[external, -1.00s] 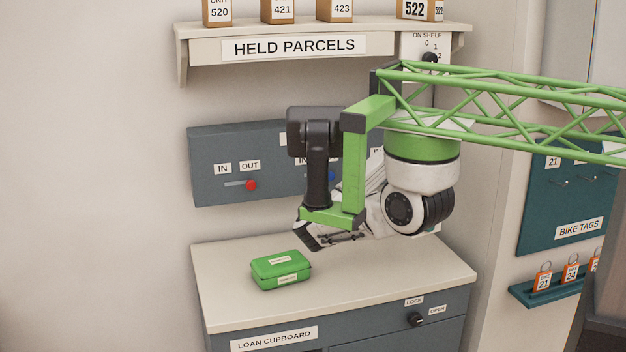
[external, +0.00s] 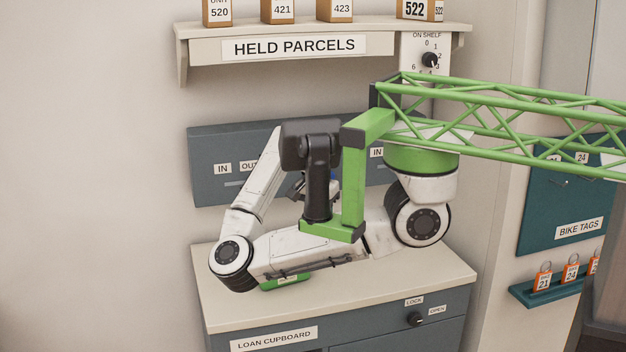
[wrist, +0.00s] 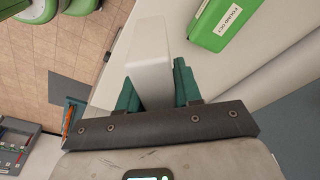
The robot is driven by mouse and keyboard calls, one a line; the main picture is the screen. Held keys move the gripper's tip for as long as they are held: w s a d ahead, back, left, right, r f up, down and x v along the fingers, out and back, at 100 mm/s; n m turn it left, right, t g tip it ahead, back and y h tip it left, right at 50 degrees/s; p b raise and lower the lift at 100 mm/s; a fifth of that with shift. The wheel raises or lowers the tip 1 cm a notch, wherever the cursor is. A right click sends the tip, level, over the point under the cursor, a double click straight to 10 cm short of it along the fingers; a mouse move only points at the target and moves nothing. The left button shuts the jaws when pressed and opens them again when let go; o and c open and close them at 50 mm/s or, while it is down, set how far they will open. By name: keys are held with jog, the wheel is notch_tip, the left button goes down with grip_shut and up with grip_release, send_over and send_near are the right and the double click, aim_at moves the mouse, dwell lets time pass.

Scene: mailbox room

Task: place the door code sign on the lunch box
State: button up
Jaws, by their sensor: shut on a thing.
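My gripper (wrist: 156,76) shows in the wrist view with teal fingers shut on a pale grey, flat-faced piece (wrist: 150,50), which I take to be the door code sign; no writing on it is visible. The green lunch box (wrist: 226,22) lies at the upper right of the wrist view, apart from the held piece, with a white label on it. In the external view my arm hides most of the lunch box (external: 270,286) on the cupboard top. My gripper and the held piece are not clear in the external view, being behind my own parts.
The loan cupboard top (external: 400,292) is clear at the front and right. A grey panel with IN and OUT labels (external: 205,190) is on the wall behind my arm. The held parcels shelf (external: 205,47) overhangs above. Bike tags (external: 543,278) stand at the right.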

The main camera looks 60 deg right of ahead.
jog(key=shift+w+a, duration=0.2)
jog(key=shift+w, duration=0.1)
jog(key=w+d+f, duration=0.1)
jog(key=w+f, duration=0.2)
jog(key=w, duration=0.1)
jog(key=w+d+f, duration=0.1)
jog(key=w+f, duration=0.2)
jog(key=w, duration=0.1)
jog(key=w+d+f, duration=0.1)
jog(key=w+f, duration=0.1)
jog(key=w, duration=0.2)
jog(key=shift+w+f+p, duration=0.15)
jog(key=shift+f+p, duration=0.25)
jog(key=shift+w+d+f, duration=0.1)
jog(key=shift+w+f, duration=0.15)
jog(key=shift+f, duration=0.1)
jog(key=shift+w+f+p, duration=0.15)
jog(key=shift+f+p, duration=0.35)
jog(key=shift+f, duration=1.2)
jog(key=shift+f, duration=0.15)
jog(key=o, duration=1.1)
jog(key=shift+c, duration=0.2)
notch_tip(320, 180, up, 12)
jog(key=a+b, duration=0.1)
jog(key=shift+a, duration=0.35)
